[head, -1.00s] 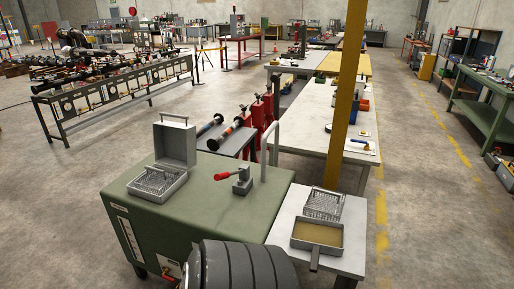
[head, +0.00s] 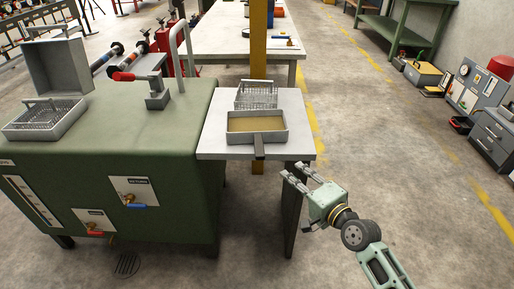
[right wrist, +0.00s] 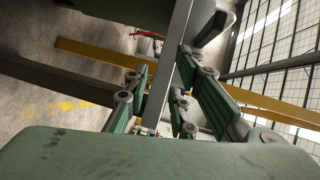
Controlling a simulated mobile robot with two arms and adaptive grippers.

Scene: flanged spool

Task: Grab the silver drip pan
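The silver drip pan (head: 240,137) is a shallow rectangular tray with a brownish inside. It sits near the front of the light side table (head: 215,148). In the right wrist view the open fingers (right wrist: 160,100) flank a long grey bar, which I cannot identify for sure. My left gripper is not in view.
A wire basket (head: 256,95) stands right behind the pan. The green cabinet (head: 150,150) adjoins the table on the left, with an open box (head: 62,65), a second basket and a red-handled clamp on top. A yellow post (head: 259,45) rises behind.

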